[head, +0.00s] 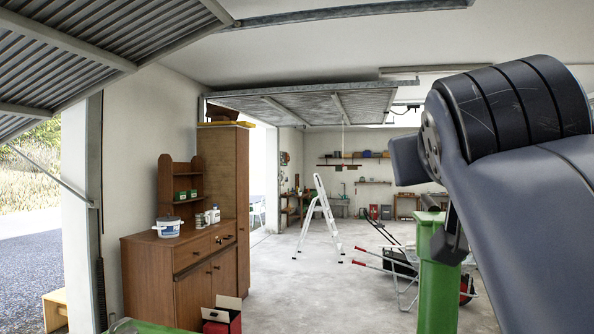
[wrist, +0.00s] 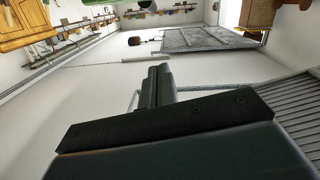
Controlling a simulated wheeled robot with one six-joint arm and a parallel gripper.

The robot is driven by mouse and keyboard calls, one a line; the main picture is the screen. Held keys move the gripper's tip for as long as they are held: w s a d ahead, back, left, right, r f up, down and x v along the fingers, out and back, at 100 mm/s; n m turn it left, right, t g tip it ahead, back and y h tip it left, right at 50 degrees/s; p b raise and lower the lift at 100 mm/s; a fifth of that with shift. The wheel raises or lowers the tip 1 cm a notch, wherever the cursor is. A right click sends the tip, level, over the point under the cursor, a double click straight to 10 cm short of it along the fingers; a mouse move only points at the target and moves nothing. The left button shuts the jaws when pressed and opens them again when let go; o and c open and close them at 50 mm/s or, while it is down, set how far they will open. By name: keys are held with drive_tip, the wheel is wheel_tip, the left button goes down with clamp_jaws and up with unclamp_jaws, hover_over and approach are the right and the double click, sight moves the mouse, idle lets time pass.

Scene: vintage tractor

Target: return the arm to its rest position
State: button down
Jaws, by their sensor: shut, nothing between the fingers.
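My gripper (wrist: 159,72) shows in the wrist view as a dark block with two narrow fingers side by side. The fingers are together with nothing between them. They point into open air, with the white ceiling and a raised garage door (wrist: 205,40) beyond. My dark blue-grey arm fills the right side of the head view, raised and bent.
A green post (head: 438,285) stands close by, partly behind my arm. A wooden cabinet (head: 175,285) stands at left, with an open red box (head: 222,316) before it. A stepladder (head: 318,215) and a wheelbarrow (head: 400,265) are farther back. The middle floor is clear.

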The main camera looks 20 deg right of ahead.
drive_tip(key=shift+v, duration=0.75)
hover_over(430, 205)
drive_tip(key=a, duration=0.1)
drive_tip(key=f, duration=0.3)
drive_tip(key=d+f, duration=0.1)
drive_tip(key=f, duration=0.1)
drive_tip(key=shift+b, duration=0.3)
drive_tip(key=shift+w+d+r+p, duration=0.15)
drive_tip(key=shift+r+p, duration=0.15)
drive_tip(key=shift+p, duration=0.2)
drive_tip(key=shift+a, duration=0.2)
